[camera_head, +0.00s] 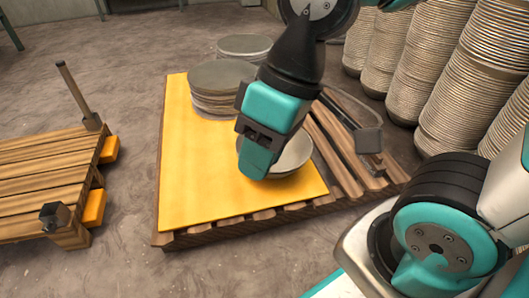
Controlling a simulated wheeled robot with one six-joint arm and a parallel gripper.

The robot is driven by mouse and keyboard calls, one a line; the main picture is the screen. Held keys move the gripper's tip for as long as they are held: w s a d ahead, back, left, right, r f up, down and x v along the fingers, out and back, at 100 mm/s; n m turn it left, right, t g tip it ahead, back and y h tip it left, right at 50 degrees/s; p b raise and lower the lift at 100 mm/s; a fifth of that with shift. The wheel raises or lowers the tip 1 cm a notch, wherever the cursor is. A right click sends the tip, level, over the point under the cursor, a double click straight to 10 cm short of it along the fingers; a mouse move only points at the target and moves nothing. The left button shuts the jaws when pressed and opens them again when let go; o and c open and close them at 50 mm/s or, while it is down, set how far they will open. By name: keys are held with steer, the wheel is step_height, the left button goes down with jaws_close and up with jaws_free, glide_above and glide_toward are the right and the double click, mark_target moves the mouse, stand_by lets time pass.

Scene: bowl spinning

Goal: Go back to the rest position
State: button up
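My gripper (254,160) points down over a pale grey bowl (294,156) on the front right part of a yellow sheet (190,150). The gripper hides the left part of the bowl. From this angle I cannot tell whether the gripper touches the bowl, or whether its fingers are open or shut. My arm comes in from the upper right.
Stacked grey discs (220,76) stand at the back of the yellow sheet, on a wooden pallet (228,233). Tall bowl stacks (460,85) line the right. A wooden cart (45,180) with an upright post stands left. Bare floor (130,90) lies between.

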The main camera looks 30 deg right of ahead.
steer(key=shift+s+a+r+n, duration=0.15)
steer(key=shift+s+n, duration=0.15)
steer(key=shift+s, duration=0.15)
step_height(320, 180, up, 48)
steer(key=p, duration=4.7)
steer(key=shift+f+p, duration=0.2)
steer(key=shift+p, duration=0.15)
